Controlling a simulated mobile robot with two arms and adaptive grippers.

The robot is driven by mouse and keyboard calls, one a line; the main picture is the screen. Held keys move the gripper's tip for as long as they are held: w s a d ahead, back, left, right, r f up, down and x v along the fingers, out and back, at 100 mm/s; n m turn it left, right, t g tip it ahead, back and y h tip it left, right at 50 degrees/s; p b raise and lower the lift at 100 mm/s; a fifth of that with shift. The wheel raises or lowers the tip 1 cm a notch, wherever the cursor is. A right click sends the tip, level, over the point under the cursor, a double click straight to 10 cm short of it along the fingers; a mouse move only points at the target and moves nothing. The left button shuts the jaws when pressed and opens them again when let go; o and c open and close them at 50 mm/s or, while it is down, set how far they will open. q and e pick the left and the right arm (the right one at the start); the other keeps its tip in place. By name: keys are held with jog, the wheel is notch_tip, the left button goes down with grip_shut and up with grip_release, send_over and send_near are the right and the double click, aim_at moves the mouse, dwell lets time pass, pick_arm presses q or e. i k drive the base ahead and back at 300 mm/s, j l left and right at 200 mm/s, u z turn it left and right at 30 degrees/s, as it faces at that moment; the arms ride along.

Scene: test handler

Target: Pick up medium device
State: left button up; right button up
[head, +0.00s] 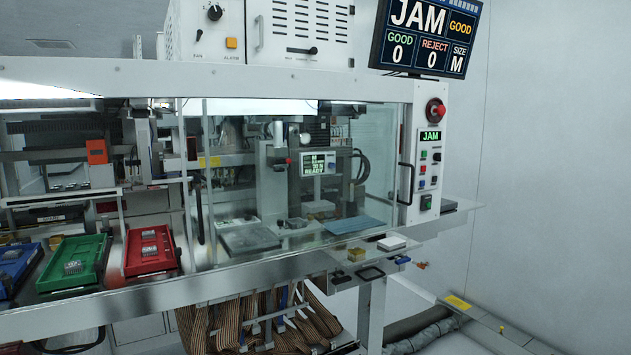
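Small grey devices lie in the coloured trays at the left: one in the green tray (97,250) and others in the red tray (168,262) and the blue tray (30,262). A small grey block (296,223) sits inside the glass enclosure, beside a flat grey plate (249,238). I cannot tell from size which of these is the medium device. The monitor (428,37) reads JAM and SIZE M. Neither of my grippers is in view.
A glass front (383,155) with a dark handle (405,185) covers the station. A blue mat (347,225) lies inside. A white block (391,243) and a yellowish block (356,254) sit on the front ledge. A control panel (430,165) with a red knob stands right.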

aim_at(74, 266)
jog(key=u, duration=1.3)
jog(key=i+l, duration=0.05)
